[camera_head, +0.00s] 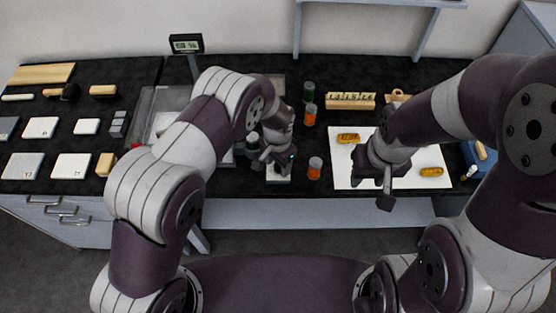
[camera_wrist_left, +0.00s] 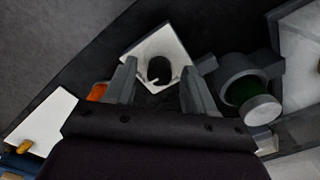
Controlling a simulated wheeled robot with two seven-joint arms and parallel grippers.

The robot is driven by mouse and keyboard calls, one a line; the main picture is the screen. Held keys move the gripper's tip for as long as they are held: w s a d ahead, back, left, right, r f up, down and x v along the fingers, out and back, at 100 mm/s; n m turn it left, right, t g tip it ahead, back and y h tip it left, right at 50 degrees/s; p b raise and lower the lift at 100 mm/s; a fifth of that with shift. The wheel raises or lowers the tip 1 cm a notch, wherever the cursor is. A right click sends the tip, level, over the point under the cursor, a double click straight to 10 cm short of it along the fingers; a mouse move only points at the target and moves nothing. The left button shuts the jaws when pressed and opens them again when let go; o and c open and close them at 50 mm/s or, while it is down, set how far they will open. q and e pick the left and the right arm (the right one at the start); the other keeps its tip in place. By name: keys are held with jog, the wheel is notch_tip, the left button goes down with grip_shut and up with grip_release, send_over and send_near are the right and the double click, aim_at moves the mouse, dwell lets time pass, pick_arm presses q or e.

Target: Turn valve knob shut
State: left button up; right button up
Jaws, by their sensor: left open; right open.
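A dark round valve knob (camera_wrist_left: 159,70) sits on a pale square base (camera_wrist_left: 171,36) in the left wrist view. A small part of the base (camera_head: 278,180) shows in the head view under my left gripper; the knob is mostly hidden there. My left gripper (camera_head: 275,163) is over the base, and in the left wrist view its two fingers (camera_wrist_left: 155,88) are apart with the knob appearing between and beyond them. I cannot tell whether they touch it. My right gripper (camera_head: 385,190) is open and empty, over the front part of the white sheet (camera_head: 343,178).
An orange bottle (camera_head: 315,168) stands close to the right of the knob base. More bottles (camera_head: 309,115) stand behind. A grey fitting with a green part (camera_wrist_left: 240,90) is beside the knob. Gold pieces (camera_head: 431,171) lie on the sheet. Pale tiles (camera_head: 71,166) cover the left counter.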

pick_arm(q)
jog(key=shift+d, duration=0.1)
jog(key=c, duration=0.4)
jog(key=shift+w, duration=0.1)
grip_shut()
